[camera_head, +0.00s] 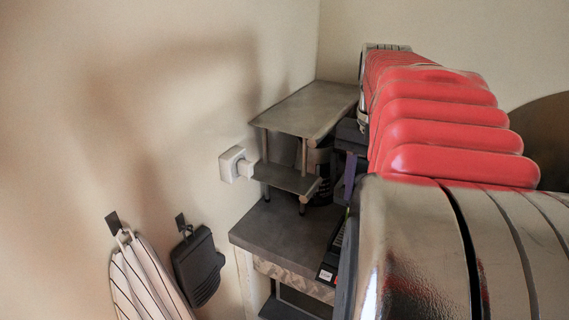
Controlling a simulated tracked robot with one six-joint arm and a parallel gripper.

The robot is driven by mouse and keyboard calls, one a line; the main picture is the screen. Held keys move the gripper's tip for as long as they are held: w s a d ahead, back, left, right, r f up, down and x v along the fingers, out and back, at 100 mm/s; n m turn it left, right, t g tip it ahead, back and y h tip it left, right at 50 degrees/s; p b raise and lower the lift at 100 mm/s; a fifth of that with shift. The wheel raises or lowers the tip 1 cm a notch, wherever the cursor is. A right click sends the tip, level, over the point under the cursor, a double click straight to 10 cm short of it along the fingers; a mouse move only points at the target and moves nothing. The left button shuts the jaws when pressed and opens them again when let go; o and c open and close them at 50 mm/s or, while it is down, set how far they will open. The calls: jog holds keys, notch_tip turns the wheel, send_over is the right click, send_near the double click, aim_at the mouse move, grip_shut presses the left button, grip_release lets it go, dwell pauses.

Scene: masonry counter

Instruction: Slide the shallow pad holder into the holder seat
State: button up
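My arm, with red ribbed covers and metal links, fills the right side of the head view. A dark block (350,134) beside the arm's far end may be part of my gripper; its fingertips cannot be made out. A narrow purple piece (349,176) shows just below that block, and I cannot tell whether it is held. A black item with a white label (326,274) lies at the counter's front edge, partly behind my arm. I cannot identify the shallow pad holder or the holder seat with certainty; my arm hides much of the counter.
A two-level grey shelf (305,108) stands on the dark counter (276,236) in the corner, with a dark round container (319,160) behind its posts. A white wall socket (236,165) is beside it.

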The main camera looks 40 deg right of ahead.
jog(key=shift+r, duration=0.15)
notch_tip(320, 180, up, 14)
jog(key=shift+f, duration=0.25)
dwell(0.6)
jog(key=shift+a, duration=0.1)
dwell(0.8)
